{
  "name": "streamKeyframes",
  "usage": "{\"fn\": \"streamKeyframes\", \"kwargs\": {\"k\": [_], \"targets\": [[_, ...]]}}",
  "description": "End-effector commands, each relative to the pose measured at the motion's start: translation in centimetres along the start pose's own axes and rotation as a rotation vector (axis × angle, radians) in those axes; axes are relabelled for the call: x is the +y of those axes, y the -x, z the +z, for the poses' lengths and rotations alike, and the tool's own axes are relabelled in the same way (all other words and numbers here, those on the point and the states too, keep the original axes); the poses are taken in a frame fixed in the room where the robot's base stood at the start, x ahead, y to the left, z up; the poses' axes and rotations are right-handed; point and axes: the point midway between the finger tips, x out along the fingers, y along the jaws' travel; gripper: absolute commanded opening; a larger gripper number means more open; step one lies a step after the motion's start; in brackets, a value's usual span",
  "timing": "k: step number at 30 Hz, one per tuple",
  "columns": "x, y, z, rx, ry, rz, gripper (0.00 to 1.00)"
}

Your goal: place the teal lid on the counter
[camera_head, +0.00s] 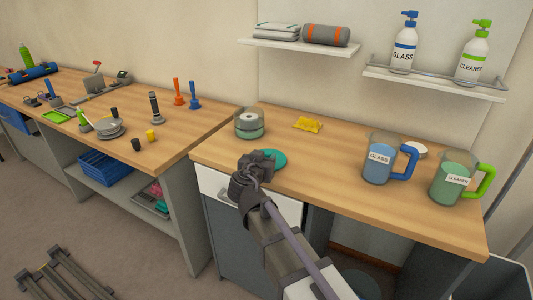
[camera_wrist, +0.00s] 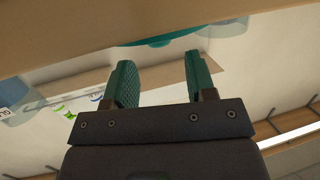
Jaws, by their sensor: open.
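The teal lid (camera_head: 272,160) is a round disc at the front edge of the wooden counter (camera_head: 330,158), and appears to lie flat on it. My gripper (camera_head: 262,158) is at that edge, partly in front of the lid. In the wrist view the counter shows upside down, and the lid (camera_wrist: 160,42) is a thin teal strip against the counter edge, just beyond my fingertips. My gripper (camera_wrist: 158,62) is open, with its two teal fingers apart and nothing between them. Whether a fingertip touches the lid I cannot tell.
A teal-tinted jar (camera_head: 249,125) stands behind the lid. A yellow cloth (camera_head: 308,124), a GLASS pitcher (camera_head: 379,162), a CLEANER pitcher (camera_head: 452,180) and a white disc (camera_head: 416,149) are on the counter. The middle front of the counter is clear. A shelf (camera_head: 432,84) hangs above.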

Motion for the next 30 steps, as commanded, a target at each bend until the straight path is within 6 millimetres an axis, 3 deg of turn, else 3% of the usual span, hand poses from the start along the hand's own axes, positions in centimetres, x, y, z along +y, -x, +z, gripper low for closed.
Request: {"fn": "streamKeyframes", "kwargs": {"k": [1,4,10,24,28,30], "targets": [[0.2,1.8,-0.3,0.001,0.001,-0.003,0.51],[0.2,4.5,-0.3,0.001,0.002,-0.004,0.51],[0.1,7.8,-0.1,0.000,0.001,-0.001,0.51],[0.0,8.2,0.0,0.000,0.005,0.000,0.51],[0.6,8.2,0.5,-0.029,0.133,0.034,0.51],[1.8,8.6,2.2,-0.137,0.245,0.073,0.51]]}}
